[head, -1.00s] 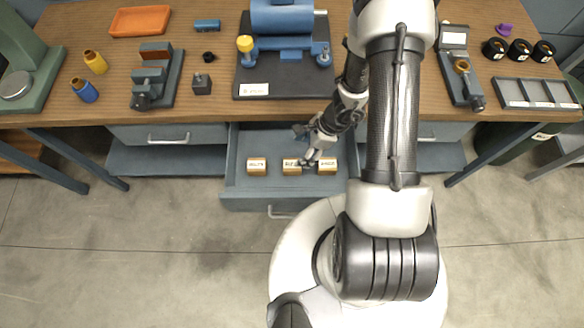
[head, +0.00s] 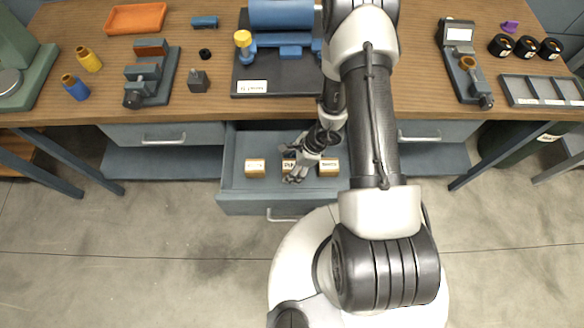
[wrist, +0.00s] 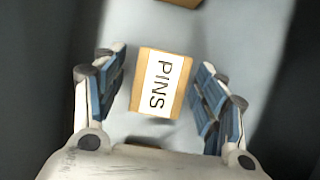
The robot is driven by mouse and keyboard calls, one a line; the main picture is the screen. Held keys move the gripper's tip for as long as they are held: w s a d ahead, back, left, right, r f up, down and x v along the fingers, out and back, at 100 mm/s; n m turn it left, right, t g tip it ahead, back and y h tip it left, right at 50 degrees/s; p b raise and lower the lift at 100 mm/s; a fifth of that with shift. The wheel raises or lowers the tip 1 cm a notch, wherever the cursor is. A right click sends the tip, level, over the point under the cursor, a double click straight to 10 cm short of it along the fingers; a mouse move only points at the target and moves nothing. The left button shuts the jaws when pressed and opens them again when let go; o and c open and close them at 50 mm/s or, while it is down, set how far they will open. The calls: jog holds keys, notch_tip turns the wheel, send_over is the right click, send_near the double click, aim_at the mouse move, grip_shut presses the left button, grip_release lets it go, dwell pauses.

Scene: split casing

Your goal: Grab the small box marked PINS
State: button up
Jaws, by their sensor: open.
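The small box marked PINS (wrist: 160,84) is tan with a white label, and its label faces my wrist camera. It lies between the spread fingers of my gripper (wrist: 161,72), with a gap on both sides. In the head view my gripper (head: 293,167) is over the open drawer at the middle box (head: 288,169), partly covering it. This appears to be the PINS box, but its label cannot be read there. My gripper is open and empty. The height of the fingertips against the box is hard to tell.
The drawer (head: 234,185) also holds a left box (head: 255,168) and a right box (head: 329,167), close to the gripper. One neighbouring box (wrist: 180,2) shows at the wrist view's top edge. The drawer walls surround them, and the workbench (head: 215,105) edge is behind.

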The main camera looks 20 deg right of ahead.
jog(key=c, duration=1.3)
jog(key=shift+r, duration=0.1)
